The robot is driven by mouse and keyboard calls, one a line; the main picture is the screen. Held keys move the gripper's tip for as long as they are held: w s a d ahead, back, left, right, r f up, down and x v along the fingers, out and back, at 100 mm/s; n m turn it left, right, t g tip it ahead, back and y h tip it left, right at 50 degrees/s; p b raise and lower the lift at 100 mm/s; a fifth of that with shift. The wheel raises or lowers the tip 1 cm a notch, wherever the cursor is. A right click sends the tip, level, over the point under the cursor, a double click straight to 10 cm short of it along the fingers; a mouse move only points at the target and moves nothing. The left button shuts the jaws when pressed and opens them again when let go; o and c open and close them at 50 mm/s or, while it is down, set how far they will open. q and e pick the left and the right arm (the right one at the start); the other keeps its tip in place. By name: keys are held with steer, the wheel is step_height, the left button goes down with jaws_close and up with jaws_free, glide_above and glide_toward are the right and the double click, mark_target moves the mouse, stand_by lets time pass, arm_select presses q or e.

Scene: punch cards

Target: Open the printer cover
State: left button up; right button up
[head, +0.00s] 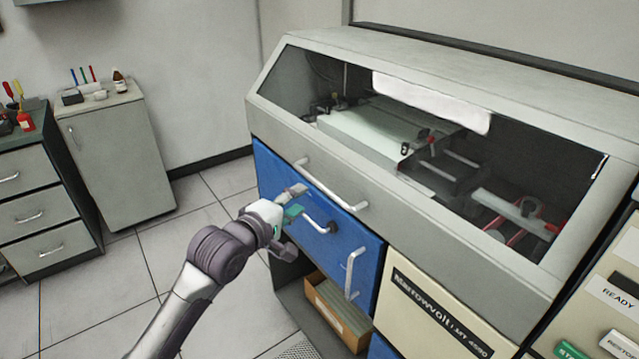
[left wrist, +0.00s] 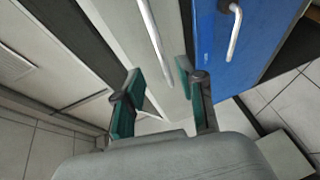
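The grey printer cover (head: 400,198) is down over the printer. It has a sloping dark window and a long silver handle (head: 330,184) on its lower front. My left gripper (head: 296,201) is in front of the blue panel, below and left of that handle. In the left wrist view, my left gripper (left wrist: 160,90) has its two green-padded fingers spread with nothing between them. The long handle (left wrist: 152,40) shows ahead of the gap on the grey cover, apart from the fingers. My right gripper is not in view.
The blue front panel (head: 275,178) carries a smaller handle and an upright handle (head: 353,272). An open cardboard box (head: 338,316) sits in the opening below. Grey cabinets (head: 115,165) stand at the left, with free tiled floor between.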

mark_target(318, 186)
arm_select(q)
steer(key=p+x, duration=0.1)
steer(key=x, duration=0.9)
steer(key=shift+f, duration=0.1)
jaws_close()
